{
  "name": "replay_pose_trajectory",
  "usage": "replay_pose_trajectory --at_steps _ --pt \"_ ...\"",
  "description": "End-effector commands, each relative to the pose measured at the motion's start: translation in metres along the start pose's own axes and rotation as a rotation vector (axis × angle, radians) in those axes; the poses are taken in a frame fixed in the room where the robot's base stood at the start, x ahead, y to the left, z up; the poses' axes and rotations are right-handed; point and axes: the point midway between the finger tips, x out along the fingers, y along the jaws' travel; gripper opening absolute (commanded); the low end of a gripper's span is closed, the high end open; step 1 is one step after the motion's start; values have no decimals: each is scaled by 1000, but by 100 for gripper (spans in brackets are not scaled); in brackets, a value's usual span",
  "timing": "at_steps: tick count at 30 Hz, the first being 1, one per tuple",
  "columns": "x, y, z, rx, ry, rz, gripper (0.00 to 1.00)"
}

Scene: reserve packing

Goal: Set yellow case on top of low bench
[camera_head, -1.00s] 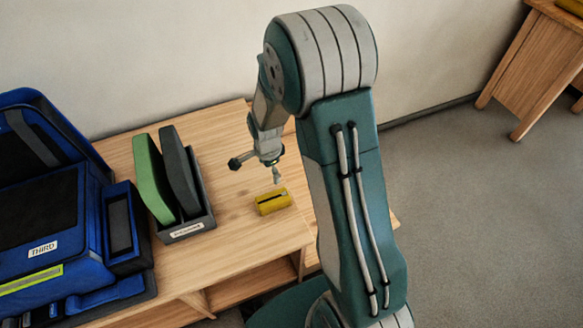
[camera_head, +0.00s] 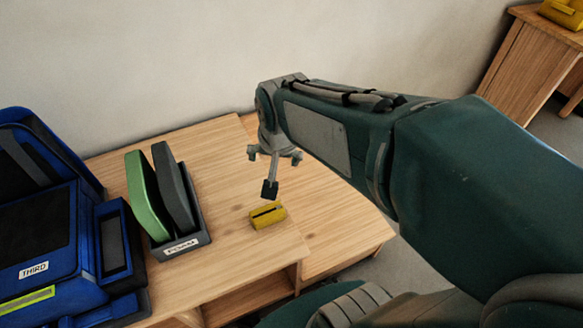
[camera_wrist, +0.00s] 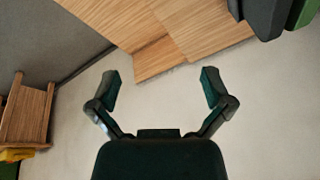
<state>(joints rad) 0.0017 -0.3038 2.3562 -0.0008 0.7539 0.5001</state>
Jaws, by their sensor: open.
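The small yellow case (camera_head: 268,215), with a dark stripe on top, lies on the light wooden worktop (camera_head: 225,240) near its right side. A lower wooden surface (camera_head: 345,225), which may be the low bench, adjoins the worktop on the right; it looks bare. My gripper (camera_head: 274,172) hangs above and behind the yellow case, apart from it. In the wrist view my gripper (camera_wrist: 160,88) has its two fingers spread with nothing between them. The yellow case does not show there.
A foam holder (camera_head: 183,246) with green and dark grey pads stands left of the case. A blue bag (camera_head: 40,235) labelled THIRD is at far left. A separate wooden table (camera_head: 510,65) with a yellow object (camera_head: 565,12) stands at upper right. A wall runs behind.

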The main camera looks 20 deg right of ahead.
Motion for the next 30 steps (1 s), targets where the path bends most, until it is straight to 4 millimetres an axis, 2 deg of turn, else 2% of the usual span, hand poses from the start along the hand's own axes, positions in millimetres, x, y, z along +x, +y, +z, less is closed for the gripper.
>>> replay_pose_trajectory --at_steps 1,6,13,19,30 --pt "-12 3 5 -43 18 -10 100" --pt "-40 13 24 -198 63 -28 100" --pt "-70 27 51 -400 126 -40 100" --pt "-80 34 64 -493 152 -41 100" --pt "-80 35 65 -501 153 -40 100"
